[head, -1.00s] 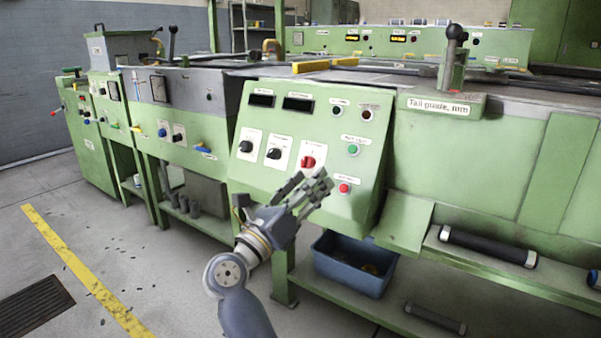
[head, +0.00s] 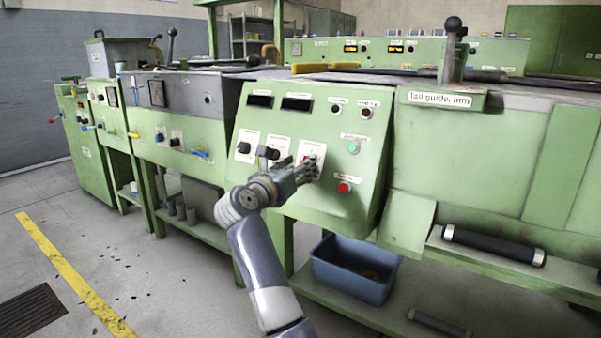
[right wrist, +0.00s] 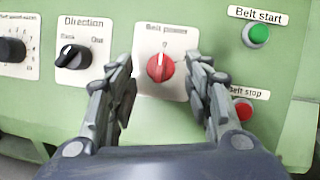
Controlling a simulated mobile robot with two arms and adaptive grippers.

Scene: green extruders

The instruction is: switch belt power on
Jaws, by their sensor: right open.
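The red belt power knob (right wrist: 161,67) sits on a white plate on the sloped green panel (head: 275,205). In the right wrist view its white mark points up toward the 0 on the plate. My right gripper (right wrist: 163,80) is open, with one finger on each side of the knob; I cannot tell whether either touches it. In the head view the right gripper (head: 312,168) reaches to the panel and covers much of the red knob (head: 306,159). My left gripper does not show.
The black direction knob (right wrist: 73,56) is left of the belt power plate. The green belt start button (right wrist: 256,34) and red belt stop button (right wrist: 242,109) are to its right. A blue bin (head: 352,280) stands below the panel. A tail guide lever (head: 452,45) stands at upper right.

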